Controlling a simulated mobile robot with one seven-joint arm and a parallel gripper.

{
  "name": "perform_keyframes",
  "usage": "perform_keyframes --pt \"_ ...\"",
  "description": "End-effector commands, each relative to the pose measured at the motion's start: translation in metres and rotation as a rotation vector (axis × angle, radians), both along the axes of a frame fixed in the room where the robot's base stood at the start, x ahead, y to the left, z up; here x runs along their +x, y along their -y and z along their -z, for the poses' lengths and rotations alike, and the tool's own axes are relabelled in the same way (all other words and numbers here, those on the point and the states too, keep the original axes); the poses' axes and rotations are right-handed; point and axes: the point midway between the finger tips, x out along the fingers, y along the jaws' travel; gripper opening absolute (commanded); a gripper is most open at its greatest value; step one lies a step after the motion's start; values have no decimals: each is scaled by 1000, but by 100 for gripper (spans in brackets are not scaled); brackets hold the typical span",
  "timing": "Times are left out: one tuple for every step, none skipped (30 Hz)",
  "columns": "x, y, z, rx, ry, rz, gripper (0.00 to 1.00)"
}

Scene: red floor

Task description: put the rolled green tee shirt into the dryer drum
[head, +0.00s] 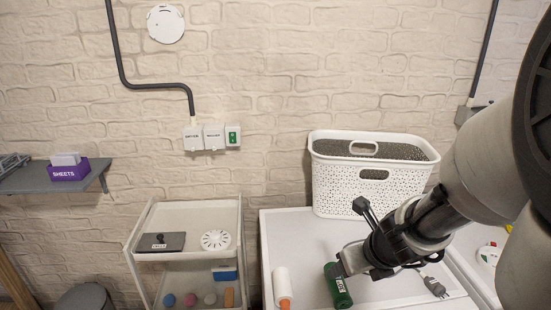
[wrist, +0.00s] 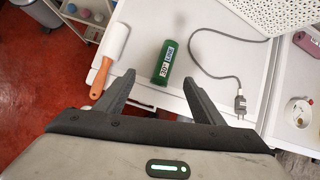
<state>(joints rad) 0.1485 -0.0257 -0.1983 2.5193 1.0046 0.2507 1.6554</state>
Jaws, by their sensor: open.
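The rolled green tee shirt (wrist: 165,63) is a small dark green cylinder with a white printed label. It lies on the white machine top (wrist: 150,39). In the head view the green roll (head: 340,289) is partly behind my gripper (head: 348,264). In the wrist view my gripper (wrist: 157,88) has its two fingers spread wide, with nothing between them. The roll lies just beyond the fingertips, between their lines. I cannot tell how high the fingers are above the top. The dryer drum is not seen in either view.
A lint roller (wrist: 110,52) with an orange handle lies left of the roll. A grey cord with a plug (wrist: 239,104) lies to the right. A white basket (head: 335,188) stands at the back. A white trolley (head: 190,259) stands at the left.

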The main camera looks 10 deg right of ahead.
Motion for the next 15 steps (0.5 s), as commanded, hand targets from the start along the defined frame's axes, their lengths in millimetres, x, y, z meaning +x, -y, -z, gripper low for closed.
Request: perform_keyframes --pt "-2 8 4 27 -16 80 62" --pt "-3 11 7 40 -22 117 62" --pt "-3 14 10 52 -25 156 62" --pt "-3 16 13 58 -28 173 62" --pt "-2 17 16 62 -30 186 62" --pt "-1 18 22 66 -31 195 62" --pt "1 18 27 67 -32 197 62" --pt "3 18 33 67 -32 197 62" --pt "7 17 41 66 -33 194 62" --pt "10 17 48 65 -33 193 62" --pt "14 17 54 65 -33 193 62" --pt "18 17 62 66 -34 193 62" --pt "21 17 68 66 -34 192 62" --pt "25 17 73 66 -34 192 62" --pt "29 17 81 66 -34 192 62"
